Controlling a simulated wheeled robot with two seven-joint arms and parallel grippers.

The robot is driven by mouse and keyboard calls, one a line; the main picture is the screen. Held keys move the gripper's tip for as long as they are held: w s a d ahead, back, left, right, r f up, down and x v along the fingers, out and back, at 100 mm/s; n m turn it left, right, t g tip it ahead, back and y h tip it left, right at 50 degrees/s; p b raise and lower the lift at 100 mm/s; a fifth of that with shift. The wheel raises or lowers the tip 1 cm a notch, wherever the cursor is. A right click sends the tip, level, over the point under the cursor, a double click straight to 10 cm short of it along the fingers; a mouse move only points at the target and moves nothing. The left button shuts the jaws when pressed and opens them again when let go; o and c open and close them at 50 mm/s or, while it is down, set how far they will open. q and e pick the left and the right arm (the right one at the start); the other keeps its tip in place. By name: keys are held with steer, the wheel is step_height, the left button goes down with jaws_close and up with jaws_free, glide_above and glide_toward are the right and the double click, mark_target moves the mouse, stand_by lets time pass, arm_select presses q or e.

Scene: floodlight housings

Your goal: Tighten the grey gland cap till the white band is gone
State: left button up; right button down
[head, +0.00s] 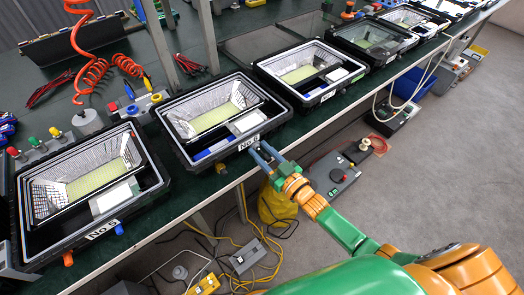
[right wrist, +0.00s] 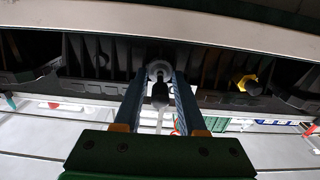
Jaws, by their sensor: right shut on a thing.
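The floodlight housing marked No 6 (head: 172,137) lies open on the green bench. My right gripper (head: 262,156) is at its front wall, just below the number label (head: 248,143). In the right wrist view, the right gripper (right wrist: 160,76) is shut on the grey gland cap (right wrist: 159,67), which shows as a pale round end between the fingertips, against the dark ribbed wall. The fingers hide the cap's sides. I cannot make out a white band. In the head view the cap is hidden by the gripper. My left gripper is not in view.
A yellow gland (right wrist: 248,85) sits on the same wall, right of the fingers in the wrist view. Another open housing (head: 150,185), marked No 5, stands to the left, with orange (head: 68,259) and blue glands (head: 119,229). A grey machine (head: 332,176) stands on the floor.

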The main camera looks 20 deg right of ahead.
mark_target(270, 161)
steer(key=shift+f, duration=0.1)
steer(key=shift+c, duration=2.4)
jaws_free()
steer(key=v, duration=0.7)
steer(key=shift+s, duration=0.1)
